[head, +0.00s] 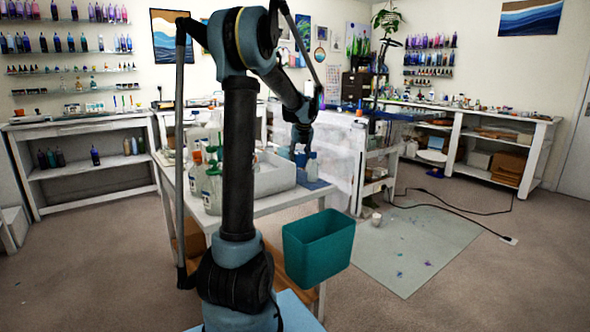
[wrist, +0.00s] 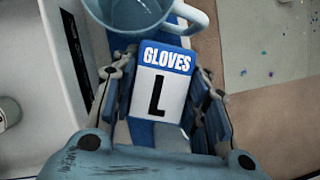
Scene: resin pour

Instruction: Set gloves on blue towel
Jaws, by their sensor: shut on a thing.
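The gloves box (wrist: 160,88), white with a blue band reading "GLOVES" and a large black "L", is between the fingers of my gripper (wrist: 163,78) in the wrist view. My gripper is shut on it. In the head view my gripper (head: 300,143) is low over the worktable, and the box is hard to make out there. The blue towel (head: 317,185) lies at the table's right end, beside the white tray. Blue and white cloth shows around the box in the wrist view; I cannot tell whether the box touches it.
A pale blue mug (wrist: 145,12) stands just beyond the box. A teal bin (head: 318,247) is in front of the table. A speckled mat (head: 420,245) covers the floor to the right.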

